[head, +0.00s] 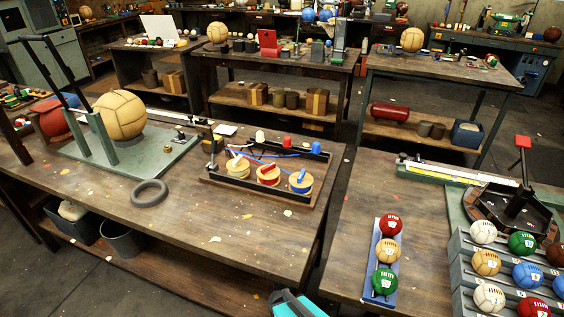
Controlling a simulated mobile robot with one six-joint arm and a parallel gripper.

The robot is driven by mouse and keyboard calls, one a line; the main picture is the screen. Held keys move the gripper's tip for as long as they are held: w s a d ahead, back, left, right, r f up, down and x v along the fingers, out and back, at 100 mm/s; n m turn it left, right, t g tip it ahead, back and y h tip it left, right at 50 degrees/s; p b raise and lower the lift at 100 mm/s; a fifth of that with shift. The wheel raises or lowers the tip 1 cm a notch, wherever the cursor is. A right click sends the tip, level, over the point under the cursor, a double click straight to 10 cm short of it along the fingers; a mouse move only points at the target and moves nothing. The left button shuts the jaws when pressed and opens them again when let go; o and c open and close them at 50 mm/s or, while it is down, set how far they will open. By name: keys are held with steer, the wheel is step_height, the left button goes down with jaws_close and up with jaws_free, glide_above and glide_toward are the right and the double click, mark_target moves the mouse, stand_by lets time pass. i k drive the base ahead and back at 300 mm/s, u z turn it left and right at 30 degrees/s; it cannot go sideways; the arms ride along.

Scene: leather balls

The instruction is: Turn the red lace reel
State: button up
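The red lace reel (268,175) is the middle one of three round, pale wooden reels on a dark framed board on the left-hand workbench. It has a red top with a bar-like handle across it. A reel with a pale handle (238,165) stands to its left, and the blue reel (301,181) to its right. A white knob (260,137), a red knob (287,142) and a blue knob (315,148) stand along the back rail. Blue and red laces run across the board behind the reels.
A green-grey press stand with a tan ball (119,115) is left of the board. A grey ring (149,193) lies on the bare bench front. The right bench (345,225) holds a blue ball rack (376,285) and a grey ball tray. A floor gap separates the benches.

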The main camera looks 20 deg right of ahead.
mark_target(269, 174)
steer(key=z, duration=0.15)
steer(key=k, duration=1.4)
steer(key=u, duration=1.15)
steer(key=i, duration=1)
steer(key=u, duration=0.05)
